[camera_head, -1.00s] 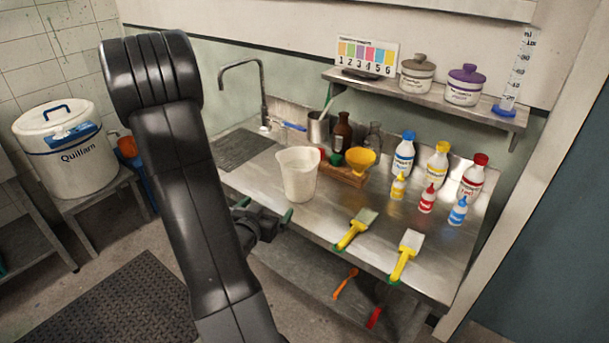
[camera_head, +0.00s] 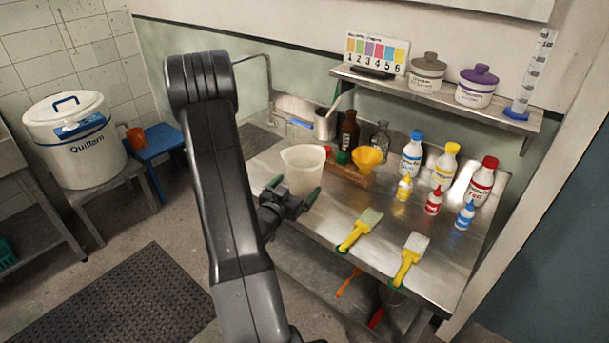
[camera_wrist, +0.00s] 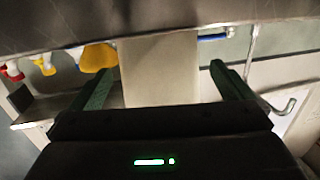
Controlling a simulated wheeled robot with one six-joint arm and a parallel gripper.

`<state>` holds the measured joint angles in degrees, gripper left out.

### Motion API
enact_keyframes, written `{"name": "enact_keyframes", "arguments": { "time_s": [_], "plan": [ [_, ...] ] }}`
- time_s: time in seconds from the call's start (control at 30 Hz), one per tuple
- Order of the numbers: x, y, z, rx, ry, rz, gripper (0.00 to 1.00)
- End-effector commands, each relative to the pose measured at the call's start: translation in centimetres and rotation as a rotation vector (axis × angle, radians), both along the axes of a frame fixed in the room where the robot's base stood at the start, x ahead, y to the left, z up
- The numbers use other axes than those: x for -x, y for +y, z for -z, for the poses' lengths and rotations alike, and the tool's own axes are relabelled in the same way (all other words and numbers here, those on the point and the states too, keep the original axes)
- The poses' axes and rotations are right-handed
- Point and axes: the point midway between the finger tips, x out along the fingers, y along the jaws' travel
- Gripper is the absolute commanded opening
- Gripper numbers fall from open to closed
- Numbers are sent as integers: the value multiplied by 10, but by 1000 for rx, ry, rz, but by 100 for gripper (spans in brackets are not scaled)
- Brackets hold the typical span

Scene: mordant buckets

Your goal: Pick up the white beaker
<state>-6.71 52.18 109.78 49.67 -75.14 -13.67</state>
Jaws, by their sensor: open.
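The white beaker (camera_head: 302,165) stands upright on the steel bench in the head view, with a pouring lip at its rim. My gripper (camera_head: 294,190) is open at the beaker's near side, low down, with one green-tipped finger to its left and one to its front right. In the wrist view the beaker's pale wall (camera_wrist: 160,62) fills the space between the two fingers of my gripper (camera_wrist: 161,69). I see a gap on both sides there. The beaker's lower near side is partly hidden by my gripper in the head view.
Behind the beaker stand a metal cup (camera_head: 325,124), a brown bottle (camera_head: 348,132) and a wooden block with a yellow funnel (camera_head: 369,158). Two yellow-handled brushes (camera_head: 360,230) lie at the front edge. Several dye bottles stand right. A shelf (camera_head: 440,96) runs above.

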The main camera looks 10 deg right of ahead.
Motion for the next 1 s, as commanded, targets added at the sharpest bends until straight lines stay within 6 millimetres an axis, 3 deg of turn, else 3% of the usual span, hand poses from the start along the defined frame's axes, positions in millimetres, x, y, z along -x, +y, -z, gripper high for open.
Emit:
{"name": "enact_keyframes", "arguments": {
  "time_s": [0.4, 0.67, 0.9, 1.0],
  "plan": [
    [-36, -34, 3, -1, 1, 1, 100],
    [-38, -35, 5, 0, 0, -1, 100],
    [-38, -35, 4, 0, 0, -1, 55],
    [-38, -34, 3, 1, -3, -1, 40]
  ]
}}
